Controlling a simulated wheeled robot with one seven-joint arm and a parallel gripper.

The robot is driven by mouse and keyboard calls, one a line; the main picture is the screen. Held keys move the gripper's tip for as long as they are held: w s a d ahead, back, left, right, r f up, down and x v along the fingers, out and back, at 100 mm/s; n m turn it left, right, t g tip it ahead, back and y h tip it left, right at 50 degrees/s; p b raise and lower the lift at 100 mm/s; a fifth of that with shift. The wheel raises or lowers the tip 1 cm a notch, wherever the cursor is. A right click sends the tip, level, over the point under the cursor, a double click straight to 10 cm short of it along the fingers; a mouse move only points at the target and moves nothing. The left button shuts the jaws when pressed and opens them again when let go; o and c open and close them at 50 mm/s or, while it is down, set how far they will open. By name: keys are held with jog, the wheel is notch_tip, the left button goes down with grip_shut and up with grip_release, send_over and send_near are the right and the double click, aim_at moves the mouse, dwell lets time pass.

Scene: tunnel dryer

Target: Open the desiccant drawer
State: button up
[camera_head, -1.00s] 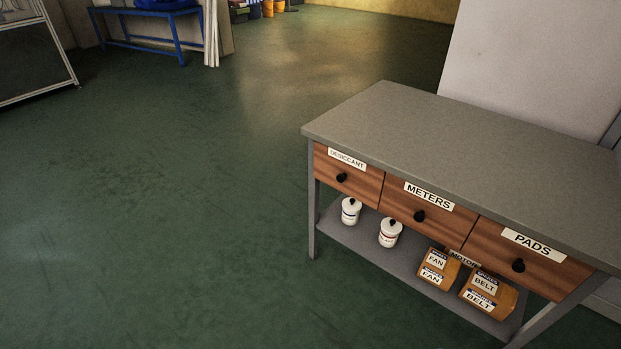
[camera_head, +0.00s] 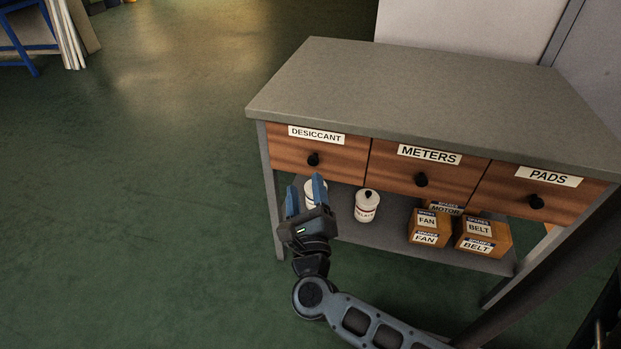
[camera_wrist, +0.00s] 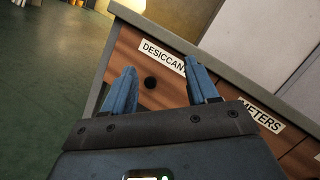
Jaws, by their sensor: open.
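The desiccant drawer (camera_head: 290,154) is the leftmost of three wooden drawers under a grey worktop. It is shut, with a white DESICCANT label (camera_head: 316,135) and a round black knob (camera_head: 313,160). My gripper (camera_head: 305,188) is open and empty, in front of and below this drawer in the head view. In the wrist view the knob (camera_wrist: 151,83) shows beyond and between my two blue fingers (camera_wrist: 160,90). The fingers look apart from the knob. The right finger hides the end of the label.
The METERS drawer (camera_head: 390,169) and PADS drawer (camera_head: 500,188) are shut to the right. The lower shelf (camera_head: 390,236) holds white jars (camera_head: 367,206) and labelled boxes (camera_head: 430,227); my gripper partly hides one jar. Open green floor (camera_head: 130,200) lies to the left.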

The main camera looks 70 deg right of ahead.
aim_at(312, 162)
jog(key=shift+w+d+f+m+g+y+b, duration=0.1)
jog(key=shift+w+d+f+m+g+b, duration=0.35)
jog(key=shift+w+d+f+m+g, duration=1.25)
jog(key=shift+s+d+f+m+g+y+b, duration=0.1)
jog(key=shift+d+f+m+g+b, duration=0.6)
jog(key=shift+d+m, duration=2.3)
jog(key=shift+w+d+f+m+g+y+b, duration=0.2)
jog(key=shift+w+d+f+m+g, duration=0.95)
jog(key=shift+d, duration=2.05)
jog(key=shift+s+f+m+g, duration=0.2)
jog(key=shift+s+m+g, duration=0.15)
jog(key=shift+c, duration=0.2)
grip_shut()
